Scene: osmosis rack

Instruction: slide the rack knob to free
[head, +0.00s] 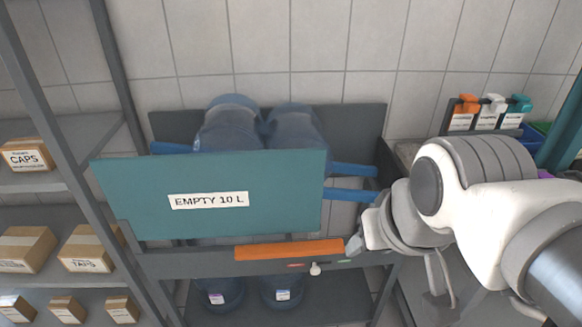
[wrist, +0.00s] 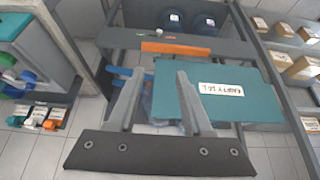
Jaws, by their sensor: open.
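The rack knob (head: 315,269) is a small pale peg on the grey front rail (head: 200,262), below the orange strip (head: 290,250). It sits between a red mark on its left and a green mark on its right. The knob also shows small in the wrist view (wrist: 160,32), where the scene appears upside down. My gripper (head: 354,246) is at the right end of the orange strip, above and right of the knob and apart from it. In the wrist view its two fingers (wrist: 161,73) are spread with nothing held between them.
A teal panel (head: 130,190) labelled EMPTY 10 L stands in front of two large blue bottles (head: 230,120). Blue bars (head: 352,171) stick out at its right. More bottles (head: 222,292) stand below the rail. Shelves with boxes (head: 28,153) are at left, coloured clips (head: 493,105) at right.

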